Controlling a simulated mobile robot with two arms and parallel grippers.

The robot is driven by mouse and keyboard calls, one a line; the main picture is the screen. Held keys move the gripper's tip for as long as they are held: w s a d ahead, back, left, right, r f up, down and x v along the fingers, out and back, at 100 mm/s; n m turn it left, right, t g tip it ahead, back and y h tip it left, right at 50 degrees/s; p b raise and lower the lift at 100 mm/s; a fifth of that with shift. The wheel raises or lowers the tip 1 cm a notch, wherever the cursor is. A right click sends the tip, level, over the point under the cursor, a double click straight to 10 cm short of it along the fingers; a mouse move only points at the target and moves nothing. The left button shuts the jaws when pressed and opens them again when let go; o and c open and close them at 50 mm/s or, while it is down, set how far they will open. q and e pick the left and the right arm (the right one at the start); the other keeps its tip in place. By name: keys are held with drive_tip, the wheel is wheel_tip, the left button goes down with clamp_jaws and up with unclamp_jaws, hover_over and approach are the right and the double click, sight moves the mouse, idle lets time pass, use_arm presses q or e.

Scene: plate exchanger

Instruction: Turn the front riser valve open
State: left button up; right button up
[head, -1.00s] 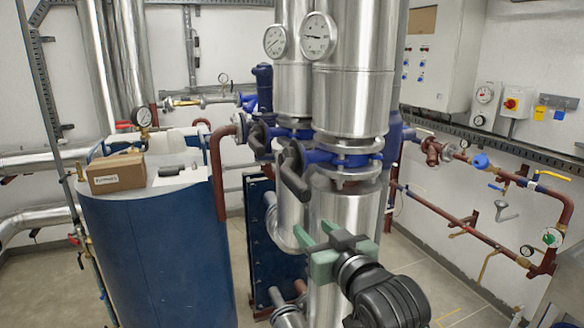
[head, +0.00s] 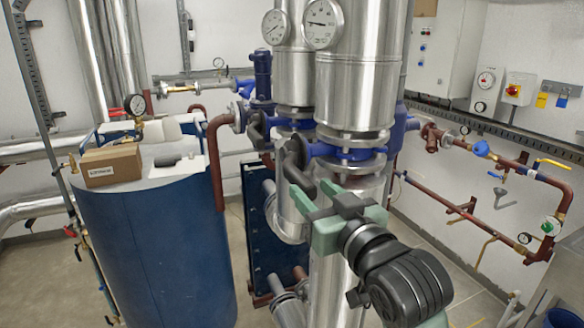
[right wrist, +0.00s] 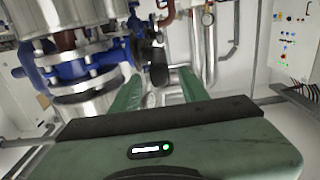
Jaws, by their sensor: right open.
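The front riser valve (head: 345,155) is a blue valve body between flanges on the front silver riser. Its black lever handle (head: 297,167) sticks out on the left side and slants down. My right gripper (head: 309,215) has green fingers and is open just below the handle's lower end. In the right wrist view the blue valve (right wrist: 75,70) is at the left. The black handle (right wrist: 158,65) shows beyond and between the open fingertips (right wrist: 160,82); I cannot tell whether they touch it. My left gripper is out of view.
A second riser with a similar black handle (head: 256,128) stands just behind. A blue tank (head: 150,250) with a cardboard box (head: 111,165) on top stands at the left. Red-brown pipes (head: 460,205) run along the right wall. Floor is clear between risers and wall.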

sight(289, 166)
drive_tip(key=shift+w+a+r, duration=0.1)
drive_tip(key=shift+w+r, duration=0.05)
drive_tip(key=shift+w+a+r, duration=0.1)
drive_tip(key=shift+w, duration=0.15)
drive_tip(key=p+x, duration=0.3)
drive_tip(key=x, duration=0.2)
drive_tip(key=shift+w+a, duration=0.15)
drive_tip(key=shift+w, duration=0.2)
drive_tip(key=shift+w+a, duration=0.2)
drive_tip(key=shift+w, duration=0.35)
drive_tip(key=shift+s, duration=0.1)
clamp_jaws()
idle(0.4)
